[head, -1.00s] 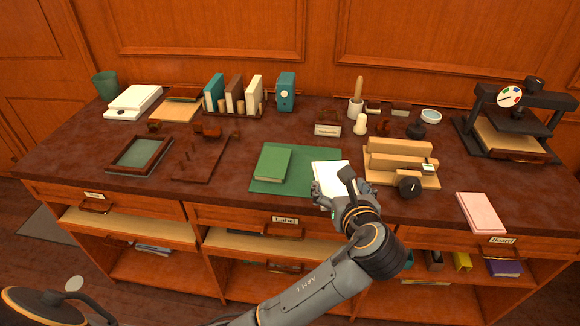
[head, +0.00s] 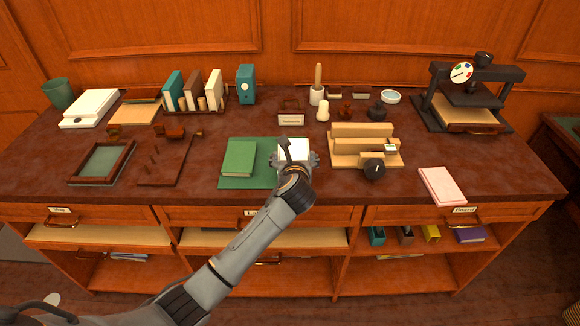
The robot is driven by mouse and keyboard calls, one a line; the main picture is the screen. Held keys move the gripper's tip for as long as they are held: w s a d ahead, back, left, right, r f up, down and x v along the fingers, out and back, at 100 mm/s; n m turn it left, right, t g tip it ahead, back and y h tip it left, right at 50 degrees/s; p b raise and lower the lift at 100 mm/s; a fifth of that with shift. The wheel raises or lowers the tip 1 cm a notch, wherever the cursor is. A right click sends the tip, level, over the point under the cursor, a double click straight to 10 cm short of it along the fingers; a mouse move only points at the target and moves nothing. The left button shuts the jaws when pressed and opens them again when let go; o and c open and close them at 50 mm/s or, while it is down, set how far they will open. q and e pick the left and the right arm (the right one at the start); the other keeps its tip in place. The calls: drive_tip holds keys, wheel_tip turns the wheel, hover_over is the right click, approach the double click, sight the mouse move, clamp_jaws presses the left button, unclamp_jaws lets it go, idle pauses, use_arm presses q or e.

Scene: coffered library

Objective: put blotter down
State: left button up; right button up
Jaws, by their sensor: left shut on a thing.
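A flat white piece, apparently the blotter (head: 294,148), is at the right part of the green mat (head: 229,182). My left gripper (head: 296,163) is at its near edge and shut on it. The gripper hides its near part. I cannot tell whether the piece touches the mat or is just above it. A green book (head: 239,158) lies on the mat, left of the blotter. My right gripper is not in view.
A wooden stepped stand (head: 362,136) with a dark knob is close on the right. A pink pad (head: 442,185) lies near the front right edge. A dark press (head: 470,95) stands at the back right. A dark pegged board (head: 160,172) lies on the left.

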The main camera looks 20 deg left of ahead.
use_arm(q)
drive_tip(key=shift+w+a+f, duration=0.2)
drive_tip(key=shift+a+f, duration=0.25)
drive_tip(key=shift+f, duration=0.1)
drive_tip(key=shift+a+f, duration=0.15)
drive_tip(key=shift+f, duration=1.6)
drive_tip(key=o, duration=1)
drive_tip(key=shift+f, duration=0.1)
drive_tip(key=v, duration=1.2)
drive_tip(key=shift+p, duration=0.3)
